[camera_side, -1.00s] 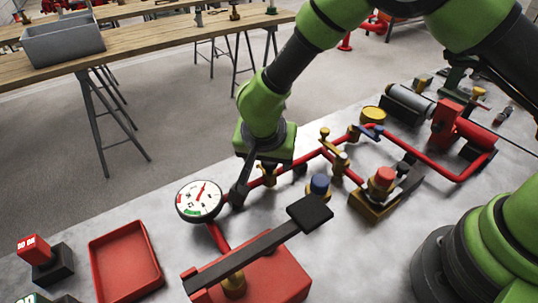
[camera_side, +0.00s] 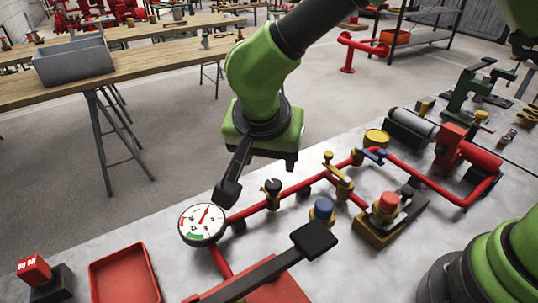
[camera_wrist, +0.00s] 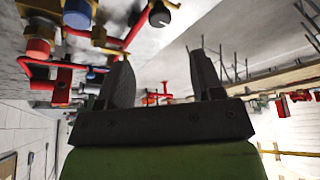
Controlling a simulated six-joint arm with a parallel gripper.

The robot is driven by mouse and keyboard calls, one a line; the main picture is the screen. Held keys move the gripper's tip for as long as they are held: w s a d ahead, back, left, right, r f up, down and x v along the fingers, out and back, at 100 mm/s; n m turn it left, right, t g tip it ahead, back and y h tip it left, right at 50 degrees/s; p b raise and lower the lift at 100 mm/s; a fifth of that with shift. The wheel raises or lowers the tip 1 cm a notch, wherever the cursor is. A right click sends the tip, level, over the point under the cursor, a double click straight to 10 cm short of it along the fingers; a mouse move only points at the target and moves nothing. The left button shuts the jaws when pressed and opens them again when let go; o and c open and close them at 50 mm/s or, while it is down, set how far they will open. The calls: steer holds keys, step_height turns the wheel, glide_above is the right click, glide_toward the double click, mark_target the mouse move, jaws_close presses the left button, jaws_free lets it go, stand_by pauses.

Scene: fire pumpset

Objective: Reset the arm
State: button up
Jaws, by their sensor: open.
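My gripper (camera_side: 232,182) hangs from my green arm, above the far edge of the grey work table, just up and right of the round pressure gauge (camera_side: 203,224). In the wrist view my gripper (camera_wrist: 162,72) has its two dark fingers spread with nothing between them. Its fingers look apart from the red pipework (camera_side: 250,208) and the black-knobbed valve (camera_side: 271,189) to the right. The black-knobbed valve also shows in the wrist view (camera_wrist: 159,15).
A red tray (camera_side: 125,277) and a red-topped block (camera_side: 35,270) lie at lower left. The blue-capped valve (camera_side: 322,209), red button (camera_side: 388,203) and pump (camera_side: 470,152) stand on the table. A wooden bench (camera_side: 140,38) carries a grey bin (camera_side: 75,62). Open floor lies between.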

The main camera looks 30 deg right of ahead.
steer(key=w+d+r+t+y, duration=0.2)
steer(key=w+r+t, duration=0.15)
steer(key=r, duration=0.45)
steer(key=w+d+r+t+y, duration=0.1)
steer(key=w+d+r+t, duration=0.2)
steer(key=r, duration=0.4)
steer(key=s+d+r+n+t+y, duration=0.2)
steer(key=s+r+n+t+y, duration=0.15)
steer(key=s+r, duration=0.35)
steer(key=s+d+f+n+g, duration=0.1)
steer(key=s+d+f+g, duration=0.2)
steer(key=s, duration=0.6)
steer(key=s+d+f+g+h, duration=0.1)
steer(key=s+d+f+g, duration=0.2)
steer(key=s, duration=0.5)
steer(key=shift+s+d+n, duration=0.35)
steer(key=shift+d, duration=0.3)
steer(key=shift+f, duration=0.1)
